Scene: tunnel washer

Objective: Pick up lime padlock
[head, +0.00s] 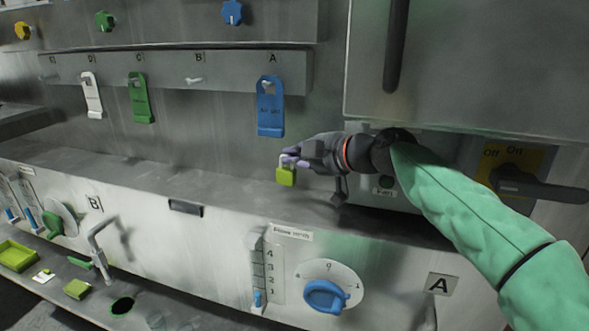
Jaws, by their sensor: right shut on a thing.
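The lime padlock (286,175) hangs at the fingertips of my right gripper (288,160) in the head view. Its small yellow-green body is below the fingers, and its shackle is partly hidden by them. My right gripper is shut on it and holds it in front of the grey panel, over the ledge. My right arm comes in from the right side in a green sleeve. My left gripper is not in view.
Blue (270,108), green (139,100) and white (92,95) tags hang on the hook rail (225,69). A blue dial (325,296) is below. A black rotary handle (540,187) is at right. A lime tray (17,256) and another lime item (77,289) lie lower left.

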